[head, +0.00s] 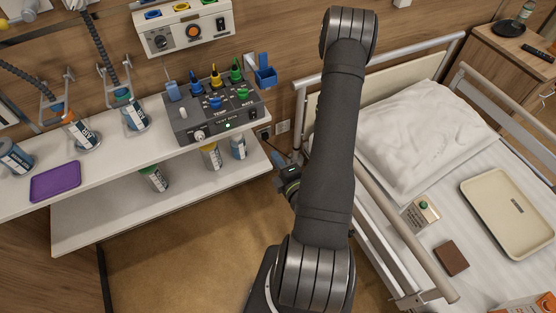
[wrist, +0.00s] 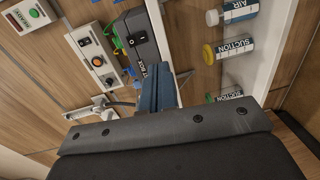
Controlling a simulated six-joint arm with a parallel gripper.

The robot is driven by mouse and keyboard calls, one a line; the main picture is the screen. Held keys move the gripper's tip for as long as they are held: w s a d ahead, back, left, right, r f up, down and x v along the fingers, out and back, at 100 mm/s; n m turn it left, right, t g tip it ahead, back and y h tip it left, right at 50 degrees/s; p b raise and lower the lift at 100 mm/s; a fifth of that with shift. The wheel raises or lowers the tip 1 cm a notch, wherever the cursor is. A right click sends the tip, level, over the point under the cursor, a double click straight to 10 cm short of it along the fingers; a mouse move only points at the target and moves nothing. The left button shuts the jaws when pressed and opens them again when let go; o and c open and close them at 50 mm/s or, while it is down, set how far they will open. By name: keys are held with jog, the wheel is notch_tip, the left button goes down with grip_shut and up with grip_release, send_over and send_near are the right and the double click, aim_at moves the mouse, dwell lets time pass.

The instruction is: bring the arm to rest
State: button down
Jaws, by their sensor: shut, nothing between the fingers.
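My gripper (head: 283,163) shows in the head view just left of my dark arm, partly hidden behind it, near the right end of the white shelf unit. Its blue fingers also show in the wrist view (wrist: 158,85), close together with nothing held. My arm stands raised through the middle of the head view, between the shelf unit and the bed.
A grey device box (head: 217,115) with knobs and coloured plugs stands on the upper shelf (head: 108,160). Bottles, a purple tray (head: 55,181) and a blue holder (head: 265,76) are around it. The bed rail (head: 385,235), pillow (head: 410,125) and beige tray (head: 508,210) lie right.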

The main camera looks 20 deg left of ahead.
jog(key=shift+s+d, duration=0.15)
dwell(0.4)
jog(key=w+a+r, duration=0.2)
jog(key=w+a, duration=0.2)
jog(key=shift+w+a+r, duration=0.25)
jog(key=shift+w+r, duration=0.05)
jog(key=shift+r, duration=0.05)
dwell(0.5)
jog(key=shift+w+a, duration=0.1)
